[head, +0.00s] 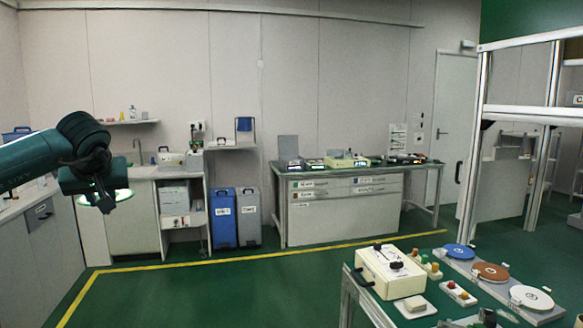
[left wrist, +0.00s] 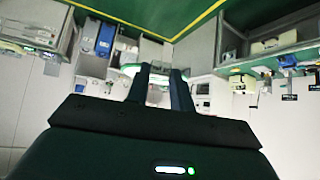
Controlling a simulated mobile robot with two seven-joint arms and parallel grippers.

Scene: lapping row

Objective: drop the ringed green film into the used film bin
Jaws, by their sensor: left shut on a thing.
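My left gripper (head: 103,190) is shut on a thin round film (head: 118,197), pale with a bright green edge, held nearly flat in the air at the left of the head view. In the left wrist view the fingers (left wrist: 161,74) point away from me and the film's pale green edge (left wrist: 130,69) shows at their tips. Two lidded bins stand against the far wall: a blue one (head: 223,228) and a grey one (head: 248,230). Their white labels are too small to read. The blue bin (left wrist: 105,40) also shows in the left wrist view. My right gripper is not in view.
A sink counter (head: 132,222) and an open shelf unit stand left of the bins. A grey workbench (head: 343,215) stands right of them. A near table holds a cream box (head: 392,270) and several discs. The green floor before the bins is clear, with a yellow line.

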